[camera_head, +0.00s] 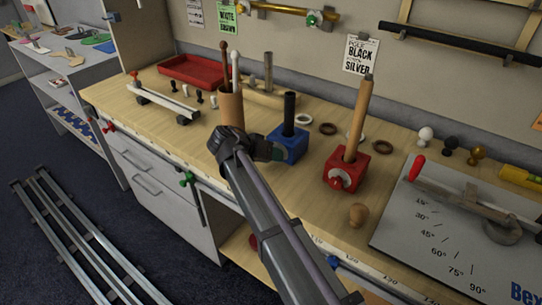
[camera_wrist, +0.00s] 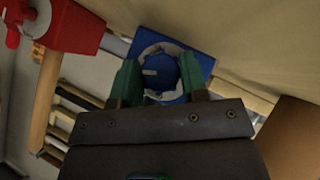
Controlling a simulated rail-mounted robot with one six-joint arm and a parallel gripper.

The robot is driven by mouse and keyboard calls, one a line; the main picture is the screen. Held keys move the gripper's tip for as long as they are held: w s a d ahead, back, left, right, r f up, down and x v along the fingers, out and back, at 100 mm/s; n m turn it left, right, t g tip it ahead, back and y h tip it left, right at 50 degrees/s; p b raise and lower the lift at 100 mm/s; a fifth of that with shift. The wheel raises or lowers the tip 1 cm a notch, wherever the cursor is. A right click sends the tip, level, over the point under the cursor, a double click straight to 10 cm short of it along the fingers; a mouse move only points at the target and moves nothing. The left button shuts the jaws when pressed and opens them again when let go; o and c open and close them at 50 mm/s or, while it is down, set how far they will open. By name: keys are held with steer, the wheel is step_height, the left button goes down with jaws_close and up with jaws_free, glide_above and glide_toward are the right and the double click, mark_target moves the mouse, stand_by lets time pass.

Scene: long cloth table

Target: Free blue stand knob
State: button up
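The blue stand (camera_head: 293,145) is a block on the table, with a dark upright rod (camera_head: 289,108) in it. Its blue knob (camera_wrist: 160,72) faces me in the wrist view, set in a pale, worn-looking ring; in the head view my gripper hides it. My gripper (camera_head: 272,150) is at the stand's front face. In the wrist view my gripper (camera_wrist: 160,80) has one green finger on each side of the knob, very close to it. I cannot tell whether the fingers press on it.
A red stand (camera_head: 357,167) with a wooden rod stands close on the right. A brown cup (camera_head: 231,107) with sticks stands close on the left. Loose rings, knobs and a grey angle board (camera_head: 440,225) lie to the right. A red tray (camera_head: 192,70) is at the back left.

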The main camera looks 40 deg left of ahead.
steer(key=o, duration=0.4)
steer(key=shift+o, duration=0.2)
